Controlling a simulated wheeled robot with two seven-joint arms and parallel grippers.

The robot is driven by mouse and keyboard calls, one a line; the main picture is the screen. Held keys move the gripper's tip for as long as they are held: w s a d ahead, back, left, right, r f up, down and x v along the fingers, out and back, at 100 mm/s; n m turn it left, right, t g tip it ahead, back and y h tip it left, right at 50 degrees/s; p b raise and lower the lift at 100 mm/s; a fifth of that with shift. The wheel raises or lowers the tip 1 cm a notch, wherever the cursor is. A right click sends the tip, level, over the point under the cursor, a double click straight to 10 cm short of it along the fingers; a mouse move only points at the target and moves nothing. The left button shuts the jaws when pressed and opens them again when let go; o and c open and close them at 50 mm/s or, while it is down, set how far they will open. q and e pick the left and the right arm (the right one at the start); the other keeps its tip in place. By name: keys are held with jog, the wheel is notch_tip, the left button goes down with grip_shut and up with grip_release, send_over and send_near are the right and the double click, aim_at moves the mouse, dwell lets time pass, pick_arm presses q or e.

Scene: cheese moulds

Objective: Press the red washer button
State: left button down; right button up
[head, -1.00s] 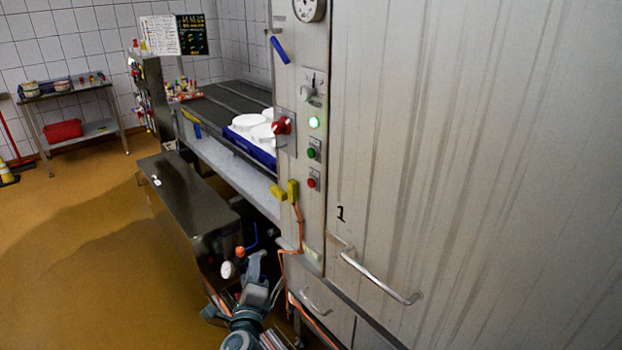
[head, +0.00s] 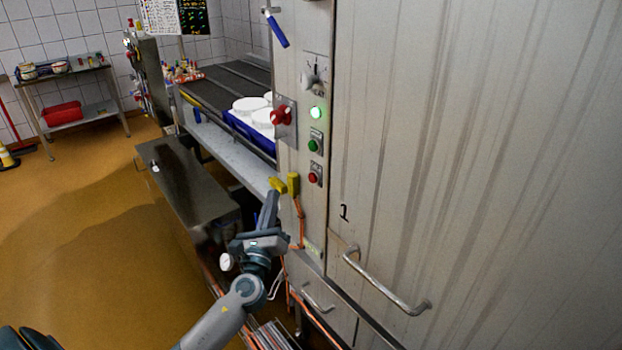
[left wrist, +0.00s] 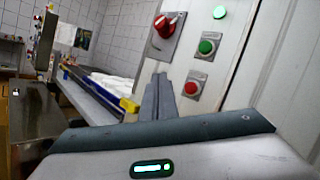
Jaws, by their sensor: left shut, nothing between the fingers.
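The red button (head: 312,179) is the lowest on the washer's narrow control panel (head: 309,222), below the green button (head: 314,145) and a lit green lamp (head: 316,112). My left gripper (head: 270,204) is shut and empty, pointing up, below and left of the red button and apart from it in the head view. In the left wrist view the red button (left wrist: 191,87) shows just right of the shut fingers (left wrist: 157,95), with the green button (left wrist: 207,46) above it. My right gripper is not in view.
A red rotary switch (head: 283,115) sits left of the buttons. Yellow connectors (head: 292,183) and an orange cable hang close to my left gripper. A door handle (head: 385,283) sticks out at lower right. A blue crate (head: 247,137) with white moulds stands on the conveyor.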

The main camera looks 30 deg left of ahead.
pick_arm(q)
jog(key=shift+w, duration=0.1)
jog(key=w+d+b, duration=0.1)
jog(key=w+d, duration=0.2)
jog(key=w, duration=0.5)
jog(key=shift+d, duration=0.2)
jog(key=shift+w+d, duration=0.35)
jog(key=shift+w, duration=0.5)
dwell(3.0)
jog(key=shift+s, duration=0.1)
dwell(0.4)
jog(key=shift+s+a, duration=0.35)
jog(key=shift+s, duration=0.4)
jog(key=shift+s+a+p, duration=0.1)
jog(key=shift+s+a, duration=0.2)
jog(key=shift+s, duration=0.5)
jog(key=shift+s+a+p, duration=0.1)
jog(key=shift+s+a, duration=0.25)
jog(key=shift+s, duration=0.4)
jog(key=shift+s+a+p, duration=0.1)
jog(key=shift+s+a, duration=0.2)
jog(key=shift+s, duration=0.5)
